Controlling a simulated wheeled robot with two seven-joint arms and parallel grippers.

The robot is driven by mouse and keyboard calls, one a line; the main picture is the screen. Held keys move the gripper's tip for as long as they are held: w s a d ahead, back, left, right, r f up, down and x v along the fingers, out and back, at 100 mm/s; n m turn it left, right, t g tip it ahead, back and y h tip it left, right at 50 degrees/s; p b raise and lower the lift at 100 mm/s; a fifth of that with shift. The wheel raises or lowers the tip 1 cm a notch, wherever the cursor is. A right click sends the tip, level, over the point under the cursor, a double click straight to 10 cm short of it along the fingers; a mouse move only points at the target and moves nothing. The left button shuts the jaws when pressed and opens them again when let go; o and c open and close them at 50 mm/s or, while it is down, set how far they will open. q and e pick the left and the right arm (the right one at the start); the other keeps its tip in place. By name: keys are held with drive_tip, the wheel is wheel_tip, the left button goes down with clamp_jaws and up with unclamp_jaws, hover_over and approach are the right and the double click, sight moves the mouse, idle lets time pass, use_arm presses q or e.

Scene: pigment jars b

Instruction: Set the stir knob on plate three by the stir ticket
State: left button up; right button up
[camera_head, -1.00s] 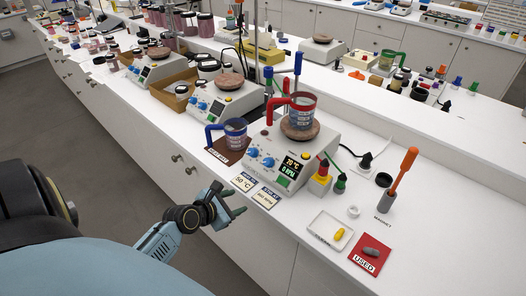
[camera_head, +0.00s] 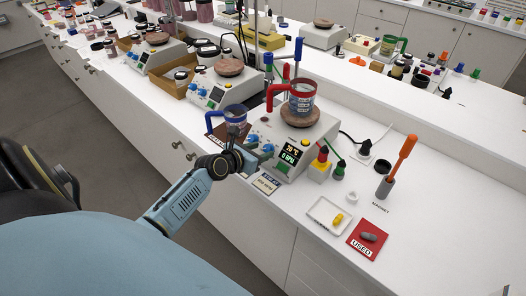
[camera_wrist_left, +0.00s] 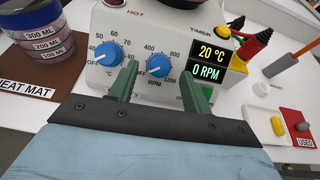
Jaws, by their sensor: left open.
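The nearest hot plate (camera_head: 312,137) is a white box with a round brown top carrying a red-handled beaker (camera_head: 301,97). Its blue stir knob (camera_wrist_left: 159,65), on an RPM scale, stands right of the blue temperature knob (camera_wrist_left: 109,53) in the left wrist view. The display (camera_wrist_left: 208,61) reads 20 °C and 0 RPM. My left gripper (camera_wrist_left: 161,78) is open, its green fingers to either side and just short of the stir knob; contact is unclear. In the head view the left gripper (camera_head: 258,156) is at the plate's front. The stir ticket (camera_head: 265,183) lies before the plate, its figure too small to read surely.
A blue-handled beaker (camera_head: 235,117) stands on a brown heat mat (camera_head: 215,133) left of the plate.

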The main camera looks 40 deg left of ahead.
use_arm(q)
drive_tip(key=shift+x, duration=1)
drive_tip(key=c, duration=1)
drive_tip(key=shift+b, duration=0.3)
